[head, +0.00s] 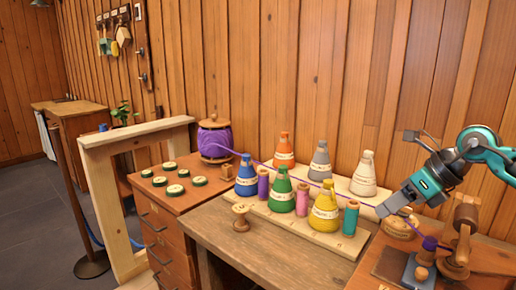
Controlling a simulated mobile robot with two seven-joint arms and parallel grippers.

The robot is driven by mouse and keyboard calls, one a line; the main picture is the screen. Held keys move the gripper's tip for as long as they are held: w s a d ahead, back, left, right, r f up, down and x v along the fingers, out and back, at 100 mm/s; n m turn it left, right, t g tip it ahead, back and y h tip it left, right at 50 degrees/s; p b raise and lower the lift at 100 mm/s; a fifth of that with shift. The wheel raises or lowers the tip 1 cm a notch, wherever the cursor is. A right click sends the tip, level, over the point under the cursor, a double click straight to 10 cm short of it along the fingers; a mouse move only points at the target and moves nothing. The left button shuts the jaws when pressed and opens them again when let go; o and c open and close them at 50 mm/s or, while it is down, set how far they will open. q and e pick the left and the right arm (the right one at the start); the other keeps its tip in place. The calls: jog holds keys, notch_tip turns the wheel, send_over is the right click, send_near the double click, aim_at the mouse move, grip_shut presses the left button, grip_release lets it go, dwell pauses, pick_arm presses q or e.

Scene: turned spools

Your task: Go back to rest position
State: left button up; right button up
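My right arm comes in from the right edge, and its gripper (386,208) points down and to the left, over the right end of the workbench. It is small and seen from the side, so I cannot tell whether its fingers are open or shut. A purple thread (290,165) runs from the large purple spool (214,142) across the bench, passing close to the gripper tip. It seems to continue to a small purple winding (430,243) on a wooden device (460,240) at the right. My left gripper is not in view.
Several coloured cones, such as the yellow cone (324,207), stand on pale boards with small thread spools between them. A small wooden spool (241,217) stands on the bench (270,250). Several green-rimmed discs (175,190) lie on the drawer cabinet. A wooden frame (105,205) stands left.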

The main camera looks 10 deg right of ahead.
jog(key=w+a+r+m+t+y, duration=0.2)
jog(key=a+m+t+y, duration=0.6)
jog(key=a, duration=1.2)
jog(key=s+d+f+m+h, duration=0.35)
jog(key=f+m+h, duration=0.4)
jog(key=m, duration=0.65)
jog(key=s+d+f+m+h, duration=0.3)
jog(key=s+f+m+h, duration=0.35)
jog(key=m, duration=0.65)
jog(key=s+a+f+m+g+y, duration=0.1)
jog(key=s+f+m+g, duration=0.1)
jog(key=s+f+g, duration=0.55)
jog(key=s+a+f+m+g, duration=0.2)
jog(key=s+f+m, duration=0.15)
jog(key=s, duration=0.65)
pick_arm(q)
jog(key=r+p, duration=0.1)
jog(key=p, duration=0.1)
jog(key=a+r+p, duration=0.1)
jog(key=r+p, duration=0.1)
jog(key=p, duration=0.1)
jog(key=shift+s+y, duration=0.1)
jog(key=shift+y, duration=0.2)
pick_arm(e)
jog(key=w+a+f+n+t+y, duration=0.1)
jog(key=w+a+f+t, duration=0.1)
jog(key=w+f+t, duration=0.3)
jog(key=w+t, duration=0.2)
jog(key=shift+w+a+y, duration=0.4)
